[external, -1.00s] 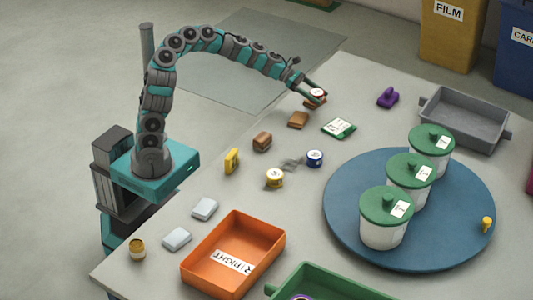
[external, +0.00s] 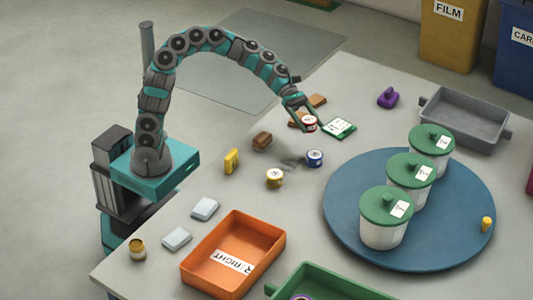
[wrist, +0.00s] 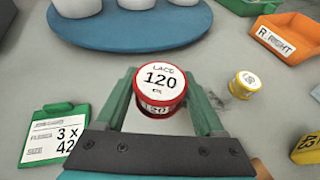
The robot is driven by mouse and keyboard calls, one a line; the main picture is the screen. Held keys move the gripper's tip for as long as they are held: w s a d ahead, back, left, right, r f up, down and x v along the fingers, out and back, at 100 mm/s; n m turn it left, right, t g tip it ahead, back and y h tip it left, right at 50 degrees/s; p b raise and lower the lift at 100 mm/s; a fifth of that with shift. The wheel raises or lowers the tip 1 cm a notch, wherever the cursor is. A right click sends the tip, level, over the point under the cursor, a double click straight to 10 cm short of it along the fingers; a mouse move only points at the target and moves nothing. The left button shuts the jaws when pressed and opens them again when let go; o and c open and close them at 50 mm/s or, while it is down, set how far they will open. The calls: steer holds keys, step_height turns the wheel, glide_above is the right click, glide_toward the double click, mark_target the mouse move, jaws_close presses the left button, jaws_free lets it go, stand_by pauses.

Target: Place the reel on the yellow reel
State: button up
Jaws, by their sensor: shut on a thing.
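My gripper (external: 304,119) is shut on a red reel (external: 310,124) with a white top and holds it above the table. The yellow reel (external: 275,178) stands upright on the table, to the left of and nearer the camera than my gripper in the external view. In the wrist view the yellow reel (wrist: 246,82) is to the right of the held reel, its top bare.
A blue reel (external: 315,158) stands near the yellow one. A green tag card (external: 339,128), brown blocks (external: 262,141) and a yellow block (external: 231,161) lie around. The blue turntable (external: 340,232) with lidded tubs is right; an orange RIGHT tray (external: 196,272) is in front.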

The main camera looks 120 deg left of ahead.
steer(key=w+d+r+m+g+h, duration=0.1)
steer(key=d+r+m+g+h, duration=0.2)
steer(key=d, duration=1)
steer(key=m+g+h, duration=0.2)
steer(key=m, duration=0.1)
glide_above(275, 174)
steer(key=shift+f, duration=3.8)
steer(key=shift+f, duration=0.1)
steer(key=o, duration=1.4)
steer(key=shift+c, duration=0.2)
steer(key=shift+s+a+r, duration=0.2)
steer(key=shift+a+r, duration=0.05)
steer(key=v, duration=1.1)
steer(key=shift+a, duration=0.2)
steer(key=shift+s+f, duration=0.1)
steer(key=shift+f, duration=0.05)
